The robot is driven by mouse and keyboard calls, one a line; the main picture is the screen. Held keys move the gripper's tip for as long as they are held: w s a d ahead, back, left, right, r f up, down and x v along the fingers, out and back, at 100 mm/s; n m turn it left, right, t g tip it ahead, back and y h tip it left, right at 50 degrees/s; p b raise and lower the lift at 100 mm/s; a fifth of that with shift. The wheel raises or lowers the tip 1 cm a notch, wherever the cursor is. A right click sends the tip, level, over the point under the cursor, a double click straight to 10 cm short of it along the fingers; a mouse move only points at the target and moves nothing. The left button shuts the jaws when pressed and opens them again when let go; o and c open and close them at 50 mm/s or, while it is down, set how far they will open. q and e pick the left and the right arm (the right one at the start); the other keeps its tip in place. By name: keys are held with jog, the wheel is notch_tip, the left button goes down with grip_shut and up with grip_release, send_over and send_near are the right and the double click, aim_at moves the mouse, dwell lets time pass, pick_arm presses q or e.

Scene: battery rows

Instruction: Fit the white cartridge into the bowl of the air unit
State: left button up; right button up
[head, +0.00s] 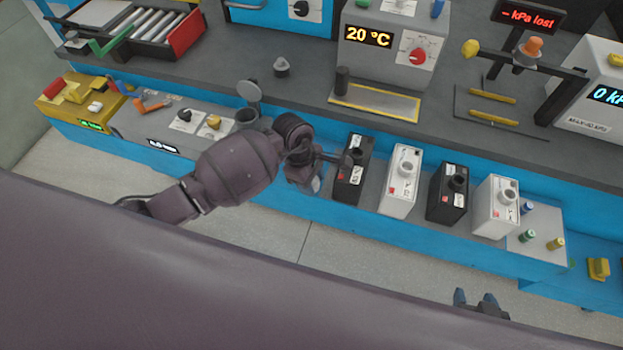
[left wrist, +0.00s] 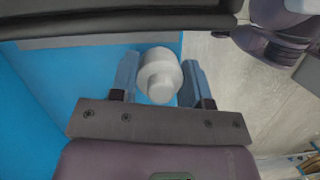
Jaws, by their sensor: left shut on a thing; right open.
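The white cartridge (left wrist: 160,75), a rounded stepped cylinder, sits between the two fingers of my left gripper (left wrist: 160,82) in the left wrist view, held by them. In the head view my left gripper (head: 314,180) is over the front edge of the blue bench, left of the nearest black box, and mostly hides the cartridge. A dark open cup (head: 246,117) with a grey disc (head: 248,91) raised above it stands on the bench to the left; I cannot tell surely whether this is the air unit's bowl. My right gripper (head: 478,302) is open and empty at the lower right.
Black and white boxes (head: 400,184) stand in a row right of my left gripper. A grey panel with knobs (head: 190,122) lies left of the cup. A yellow-edged tray (head: 376,101) is behind. Floor (head: 300,240) is free in front of the bench.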

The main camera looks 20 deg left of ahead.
pick_arm(q)
jog(key=o, duration=0.9)
